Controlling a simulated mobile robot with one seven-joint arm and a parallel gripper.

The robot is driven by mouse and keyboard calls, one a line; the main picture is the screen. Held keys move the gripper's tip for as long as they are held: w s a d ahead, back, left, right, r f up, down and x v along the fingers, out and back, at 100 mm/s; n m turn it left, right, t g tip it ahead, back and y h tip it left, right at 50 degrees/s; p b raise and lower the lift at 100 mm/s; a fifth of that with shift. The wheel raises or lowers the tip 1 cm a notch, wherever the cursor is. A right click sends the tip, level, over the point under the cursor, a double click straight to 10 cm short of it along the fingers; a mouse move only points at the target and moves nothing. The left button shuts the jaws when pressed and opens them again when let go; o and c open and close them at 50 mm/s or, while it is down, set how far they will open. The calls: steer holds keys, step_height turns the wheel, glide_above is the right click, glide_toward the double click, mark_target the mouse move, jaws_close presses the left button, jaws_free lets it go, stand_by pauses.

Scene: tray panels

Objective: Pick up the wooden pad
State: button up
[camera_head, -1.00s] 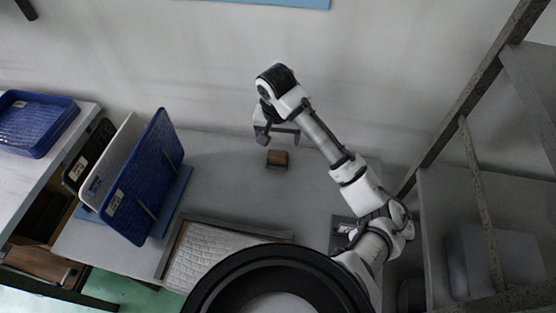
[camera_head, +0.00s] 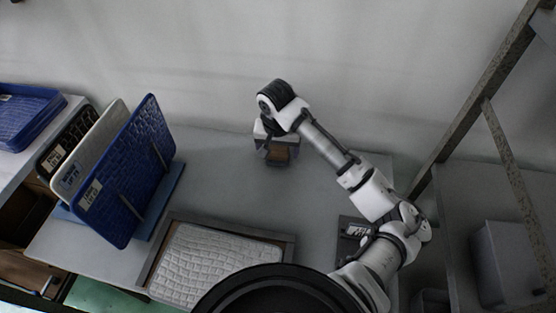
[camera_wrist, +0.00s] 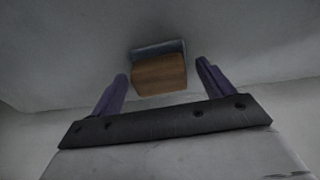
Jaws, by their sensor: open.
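The wooden pad (camera_head: 278,155) is a small brown block with a dark grey side, lying on the grey table near the wall. In the wrist view the pad (camera_wrist: 159,75) shows its wood-grained face between and just beyond my two purple fingers. My gripper (camera_wrist: 162,78) is open and empty, with a finger on each side of the pad and a visible gap to each. In the head view my gripper (camera_head: 277,150) hangs over the pad and partly hides it. I cannot tell the exact height left between fingertips and table.
A rack of upright panels, the front one blue (camera_head: 127,175), stands at the left. A framed white quilted tray (camera_head: 215,262) lies at the front. A blue basket (camera_head: 28,118) sits far left. A metal shelf frame (camera_head: 480,95) stands right. The table between is clear.

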mark_target(278, 148)
steer(key=shift+f, duration=0.2)
steer(key=c, duration=0.9)
steer(key=shift+r, duration=0.1)
step_height(278, 148, up, 20)
stand_by(0.4)
steer(key=o, duration=0.5)
steer(key=shift+c, duration=0.2)
steer(key=c, duration=0.3)
steer(key=shift+p, duration=0.3)
